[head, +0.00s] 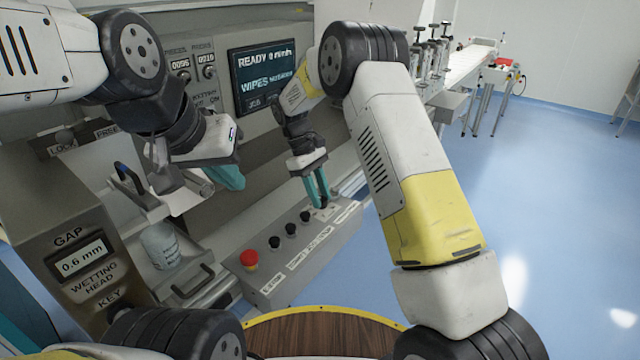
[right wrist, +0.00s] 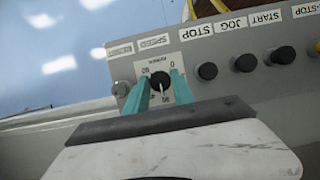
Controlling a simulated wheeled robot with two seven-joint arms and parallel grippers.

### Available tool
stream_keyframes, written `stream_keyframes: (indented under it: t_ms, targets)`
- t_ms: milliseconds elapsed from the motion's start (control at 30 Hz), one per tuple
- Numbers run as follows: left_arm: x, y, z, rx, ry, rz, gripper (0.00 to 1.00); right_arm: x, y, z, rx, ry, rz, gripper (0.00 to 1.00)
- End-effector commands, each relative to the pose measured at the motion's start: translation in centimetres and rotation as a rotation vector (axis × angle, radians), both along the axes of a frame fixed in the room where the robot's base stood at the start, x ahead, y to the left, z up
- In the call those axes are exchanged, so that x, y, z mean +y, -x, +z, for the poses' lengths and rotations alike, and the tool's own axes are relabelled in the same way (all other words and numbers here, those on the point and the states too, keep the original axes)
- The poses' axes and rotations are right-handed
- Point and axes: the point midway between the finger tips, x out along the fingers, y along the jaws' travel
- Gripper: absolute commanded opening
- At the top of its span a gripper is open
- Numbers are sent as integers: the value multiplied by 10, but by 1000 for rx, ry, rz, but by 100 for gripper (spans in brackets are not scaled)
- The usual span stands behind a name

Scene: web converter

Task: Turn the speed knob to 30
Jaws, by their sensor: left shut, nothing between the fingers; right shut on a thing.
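The black speed knob (right wrist: 159,81) sits on a small white dial plate on the grey control box, below the upside-down SPEED label (right wrist: 153,42). A pale pointer mark shows on the knob's near side. The dial numbers are small and upside down, so I cannot read the exact setting. My right gripper (right wrist: 161,92) has its teal fingers on either side of the knob, shut on it. In the head view, the right gripper (head: 320,197) reaches down to the box's far end and mostly hides the knob. My left gripper (head: 229,177) is shut and empty, left of it.
The control box (head: 273,294) carries a red emergency button (head: 249,260) and several black buttons in a row beside the knob. Behind it stand the machine front with a READY display (head: 264,78) and a bottle (head: 160,245). Blue floor lies open to the right.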

Motion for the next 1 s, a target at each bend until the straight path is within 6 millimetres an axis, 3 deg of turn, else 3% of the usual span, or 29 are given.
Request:
stream_keyframes:
  t_ms: [200,233,300,667,1000]
  targets:
    - [0,0,0,0,0,0,0,1,-1,1,-3,-2,2,0]
    - [0,0,0,0,0,0,0,1,-1,1,-3,-2,2,36]
    - [0,0,0,0,0,0,0,0,-1,1,-3,-2,2,49]
    - [0,0,0,0,0,0,0,1,-1,3,-2,-1,2,51]
    - [0,0,0,0,0,0,0,18,-13,51,-4,-2,2,51]
